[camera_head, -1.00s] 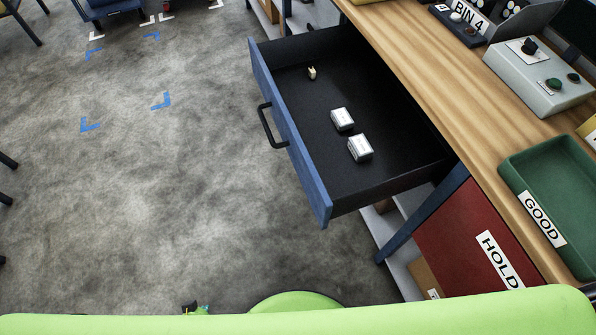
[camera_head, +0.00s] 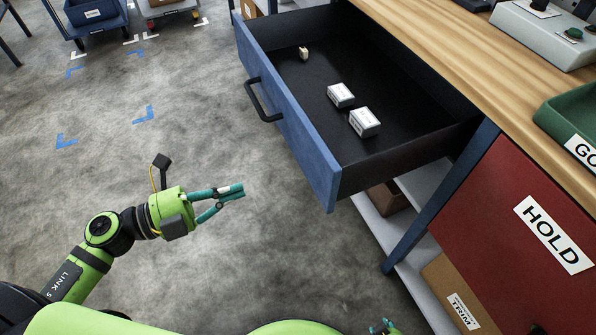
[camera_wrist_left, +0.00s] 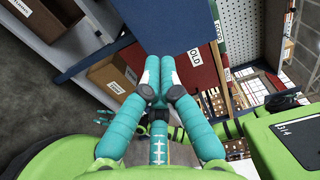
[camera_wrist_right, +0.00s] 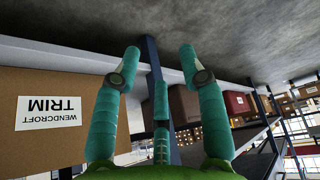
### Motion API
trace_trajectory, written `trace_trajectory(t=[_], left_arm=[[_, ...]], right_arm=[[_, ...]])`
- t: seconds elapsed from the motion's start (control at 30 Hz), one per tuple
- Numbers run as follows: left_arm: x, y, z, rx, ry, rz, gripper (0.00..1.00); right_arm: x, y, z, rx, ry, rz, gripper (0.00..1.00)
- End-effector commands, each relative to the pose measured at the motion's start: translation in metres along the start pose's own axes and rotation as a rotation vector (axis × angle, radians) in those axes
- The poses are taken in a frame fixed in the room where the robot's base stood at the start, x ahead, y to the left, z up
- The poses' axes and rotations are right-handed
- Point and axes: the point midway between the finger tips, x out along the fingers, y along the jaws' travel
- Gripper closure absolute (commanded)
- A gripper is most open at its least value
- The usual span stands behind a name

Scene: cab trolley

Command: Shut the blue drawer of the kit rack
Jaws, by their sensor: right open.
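The blue drawer (camera_head: 290,120) is pulled out from under the wooden bench top. Its black bar handle (camera_head: 262,102) faces left into the open floor. Inside lie two small white boxes (camera_head: 365,122) and a small beige piece (camera_head: 303,53). My left gripper (camera_head: 242,190) is over the floor, left of and below the drawer front, apart from it. Its fingertips meet with nothing between them in the left wrist view (camera_wrist_left: 160,75). My right gripper (camera_head: 384,328) barely shows at the bottom edge; the right wrist view shows its fingers (camera_wrist_right: 160,52) spread and empty.
A red HOLD panel (camera_head: 490,220) and a TRIM carton (camera_head: 452,290) on the lower shelf are right of the drawer. A green tray (camera_head: 552,112) and a grey control box (camera_head: 540,35) stand on the bench. The floor left of the drawer is clear. A blue cart (camera_head: 90,25) stands far back.

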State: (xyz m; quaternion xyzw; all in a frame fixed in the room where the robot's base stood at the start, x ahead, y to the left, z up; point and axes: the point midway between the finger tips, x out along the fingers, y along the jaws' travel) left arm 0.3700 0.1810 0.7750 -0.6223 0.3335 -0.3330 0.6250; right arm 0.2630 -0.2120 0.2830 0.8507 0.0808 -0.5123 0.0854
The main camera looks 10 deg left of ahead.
Motion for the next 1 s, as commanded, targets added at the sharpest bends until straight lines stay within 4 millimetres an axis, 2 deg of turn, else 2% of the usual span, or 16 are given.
trace_trajectory(t=[0.3, 0.5, 0.7, 1.0], left_arm=[[0.067, -0.005, 0.002, 0.002, -0.002, -0.008, 1.00], [0.103, -0.004, 0.002, -0.001, -0.006, -0.007, 1.00], [0.123, -0.002, 0.002, -0.003, -0.005, -0.004, 1.00], [0.126, -0.001, 0.002, -0.003, -0.005, -0.003, 1.00]], right_arm=[[-0.013, -0.004, 0.020, 0.004, -0.055, -0.006, 0.58], [-0.021, -0.006, 0.035, 0.007, -0.093, -0.009, 0.58], [-0.025, -0.007, 0.043, 0.008, -0.113, -0.010, 0.58], [-0.025, -0.007, 0.045, 0.008, -0.119, -0.010, 0.58]])
